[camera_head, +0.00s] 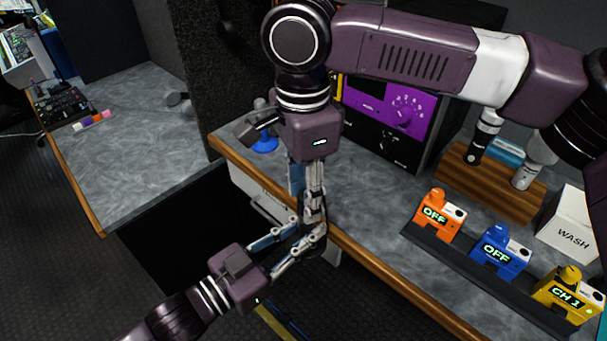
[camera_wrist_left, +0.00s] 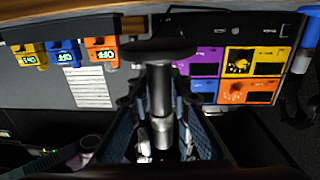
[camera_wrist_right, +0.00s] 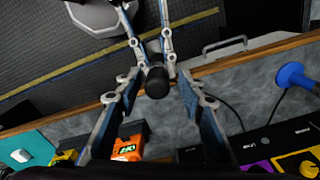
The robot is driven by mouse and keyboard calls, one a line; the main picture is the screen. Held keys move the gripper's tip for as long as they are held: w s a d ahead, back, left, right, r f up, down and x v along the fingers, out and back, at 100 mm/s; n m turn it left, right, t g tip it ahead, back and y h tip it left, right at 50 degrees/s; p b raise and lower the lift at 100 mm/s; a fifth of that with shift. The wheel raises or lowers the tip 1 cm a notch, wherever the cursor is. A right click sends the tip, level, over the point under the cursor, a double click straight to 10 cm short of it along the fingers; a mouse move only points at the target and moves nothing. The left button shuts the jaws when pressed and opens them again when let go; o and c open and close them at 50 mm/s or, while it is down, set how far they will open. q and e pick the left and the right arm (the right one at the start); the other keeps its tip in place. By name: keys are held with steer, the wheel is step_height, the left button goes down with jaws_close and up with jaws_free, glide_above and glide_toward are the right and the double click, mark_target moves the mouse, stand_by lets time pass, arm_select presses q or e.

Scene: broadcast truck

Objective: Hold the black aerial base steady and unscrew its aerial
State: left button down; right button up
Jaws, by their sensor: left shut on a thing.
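My left gripper (camera_head: 302,240) comes from the lower left and is shut on the black aerial base, mostly hidden by the fingers in the head view. In the left wrist view a wide black round part (camera_wrist_left: 158,50) and a silver stem show between its fingers. My right gripper (camera_head: 315,205) points down from above, close over the left fingers. In the right wrist view its fingers stand apart on either side of a dark round-ended cylinder (camera_wrist_right: 157,82), apparently the aerial, with gaps on both sides.
An orange pack (camera_head: 436,215), a blue pack (camera_head: 498,252) and a yellow pack (camera_head: 567,292) stand in a black rack on the counter. A purple panel (camera_head: 395,105), a wooden block (camera_head: 485,178) and a WASH box (camera_head: 572,222) stand behind. The grippers meet near the counter's wooden front edge.

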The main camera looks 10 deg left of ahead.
mark_target(307, 229)
steer(key=shift+f, duration=1.25)
